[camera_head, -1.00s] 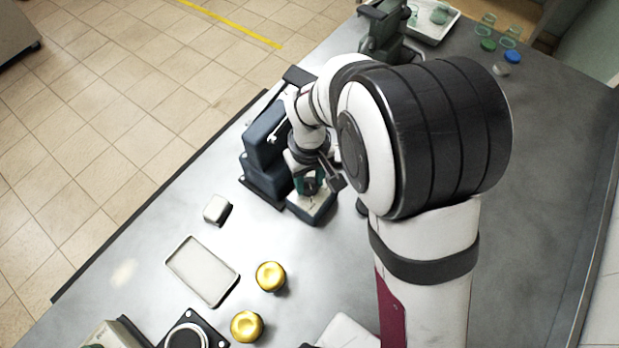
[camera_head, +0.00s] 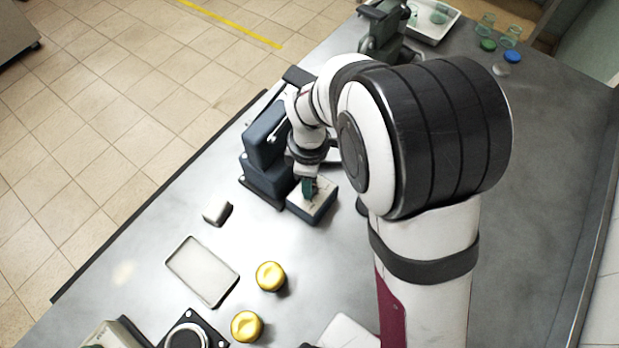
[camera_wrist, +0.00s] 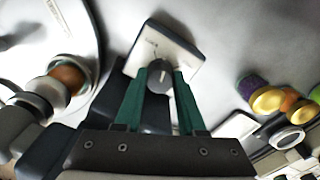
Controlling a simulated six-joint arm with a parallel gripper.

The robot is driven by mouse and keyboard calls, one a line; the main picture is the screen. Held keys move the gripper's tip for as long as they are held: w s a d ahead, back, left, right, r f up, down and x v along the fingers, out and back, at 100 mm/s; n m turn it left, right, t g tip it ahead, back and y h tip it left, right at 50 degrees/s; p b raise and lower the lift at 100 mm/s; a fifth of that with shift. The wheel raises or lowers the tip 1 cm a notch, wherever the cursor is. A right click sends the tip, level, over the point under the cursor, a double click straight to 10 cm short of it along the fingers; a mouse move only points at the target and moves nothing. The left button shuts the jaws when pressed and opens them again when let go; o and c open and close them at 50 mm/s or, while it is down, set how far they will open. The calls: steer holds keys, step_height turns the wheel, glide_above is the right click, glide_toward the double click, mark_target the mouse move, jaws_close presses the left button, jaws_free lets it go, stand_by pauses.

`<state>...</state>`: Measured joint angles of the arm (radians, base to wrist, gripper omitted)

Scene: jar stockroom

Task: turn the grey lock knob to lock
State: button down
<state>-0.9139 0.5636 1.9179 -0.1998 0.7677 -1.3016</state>
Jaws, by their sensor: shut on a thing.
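The grey lock knob (camera_wrist: 159,76) sits on the pale top face of a small dark-sided box (camera_wrist: 172,45) in the wrist view. Faint small markings lie on that face near the knob, too small to read surely. My gripper (camera_wrist: 158,80) has green fingers, one on each side of the knob, shut on it. In the head view my gripper (camera_head: 309,188) points down onto the box (camera_head: 318,208), and the knob is hidden there behind the fingers.
A dark blue machine (camera_head: 264,150) stands close beside the box on the left. A small whitish block (camera_head: 217,211), a shallow tray (camera_head: 180,264) and two gold-lidded jars (camera_head: 270,276) are nearer the front. A green machine (camera_head: 378,28) stands at the back.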

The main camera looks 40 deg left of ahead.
steer(key=n, duration=0.5)
steer(key=shift+n, duration=0.3)
stand_by(0.4)
steer(key=c, duration=0.5)
jaws_free()
